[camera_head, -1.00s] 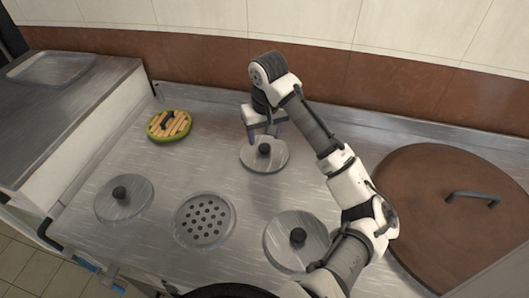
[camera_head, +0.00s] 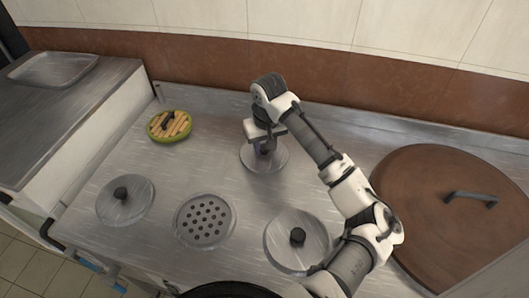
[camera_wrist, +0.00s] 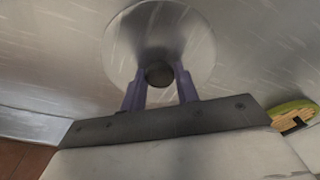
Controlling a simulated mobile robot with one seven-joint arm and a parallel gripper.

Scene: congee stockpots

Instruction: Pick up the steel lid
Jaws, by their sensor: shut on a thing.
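A round steel lid (camera_head: 276,164) lies on the steel counter near the back middle. The lid appears to rest on the counter. In the head view the fingers and wrist partly hide the knob. Two similar steel lids lie nearby, one at the left (camera_head: 117,208) and one at the front middle (camera_head: 287,248).
A perforated steel disc (camera_head: 186,235) lies between the front lids. A green-rimmed round item with wooden slats (camera_head: 156,136) sits at the back left. A large brown lid with a bar handle (camera_head: 440,230) covers the right. A tray (camera_head: 50,68) rests on the side counter.

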